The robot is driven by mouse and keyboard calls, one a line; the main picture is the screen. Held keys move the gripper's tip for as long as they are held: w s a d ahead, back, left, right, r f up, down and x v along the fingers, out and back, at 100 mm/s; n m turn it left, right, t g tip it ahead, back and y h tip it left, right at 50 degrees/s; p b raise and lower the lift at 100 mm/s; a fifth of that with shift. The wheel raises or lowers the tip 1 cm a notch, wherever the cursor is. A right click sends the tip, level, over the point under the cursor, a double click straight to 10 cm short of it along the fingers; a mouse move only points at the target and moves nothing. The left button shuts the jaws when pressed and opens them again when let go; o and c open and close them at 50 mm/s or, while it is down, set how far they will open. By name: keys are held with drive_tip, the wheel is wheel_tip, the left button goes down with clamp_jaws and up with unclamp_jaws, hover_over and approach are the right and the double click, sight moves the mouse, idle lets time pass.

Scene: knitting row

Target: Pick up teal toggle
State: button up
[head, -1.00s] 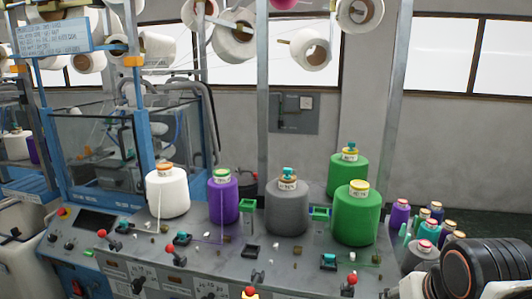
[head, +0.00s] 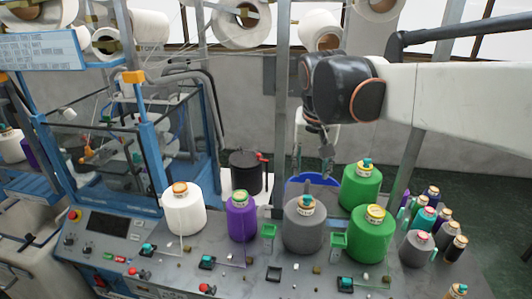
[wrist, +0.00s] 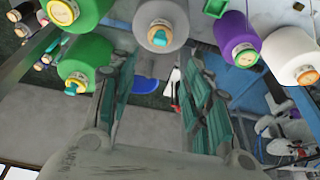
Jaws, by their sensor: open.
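Several teal pieces show in the head view, and I cannot tell which one the task names. One teal toggle (head: 306,199) sits on top of the grey yarn cone (head: 303,230); it also shows in the wrist view (wrist: 160,37). Another teal piece (head: 367,162) tops the rear green cone (head: 359,188). Small teal toggles stand on the panel at left (head: 148,250), centre (head: 206,262) and right (head: 345,284). My gripper (head: 327,155) hangs above and behind the grey cone, open and empty. In the wrist view its fingers (wrist: 158,68) are wide apart, beyond the cone top.
A white cone (head: 184,212), a purple cone (head: 241,220) and a front green cone (head: 371,240) crowd the panel. A blue container (head: 312,184) lies behind the grey cone. A grey upright post (head: 280,130) stands left of my arm. Small spools cluster at right.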

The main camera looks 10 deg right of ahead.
sight(307, 196)
drive_tip(key=p+x, duration=0.1)
drive_tip(key=x, duration=1.2)
drive_tip(key=shift+w+f, duration=0.2)
drive_tip(key=shift+f, duration=0.05)
drive_tip(key=c, duration=0.7)
